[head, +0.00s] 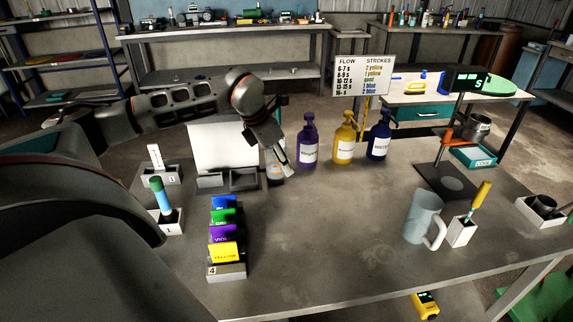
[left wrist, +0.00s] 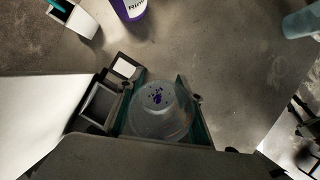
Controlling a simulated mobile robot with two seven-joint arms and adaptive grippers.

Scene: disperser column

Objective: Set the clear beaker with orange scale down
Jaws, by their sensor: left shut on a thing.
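The clear beaker (head: 274,174) is in my left gripper (head: 279,152), near the back of the table in the head view. The gripper covers much of it, and its orange scale shows only as a small orange patch. In the left wrist view the beaker (left wrist: 160,118) sits between the two fingers, with dark purple specks seen through it. The beaker is low over the grey table (head: 330,240); I cannot tell whether its base touches. My right gripper is not in view.
Two small grey trays (head: 244,180) and a white panel (head: 213,145) are just left of the beaker. Purple (head: 308,140), yellow (head: 344,138) and blue (head: 379,136) bottles stand to its right. A grey mug (head: 421,218) stands front right. The table's middle is clear.

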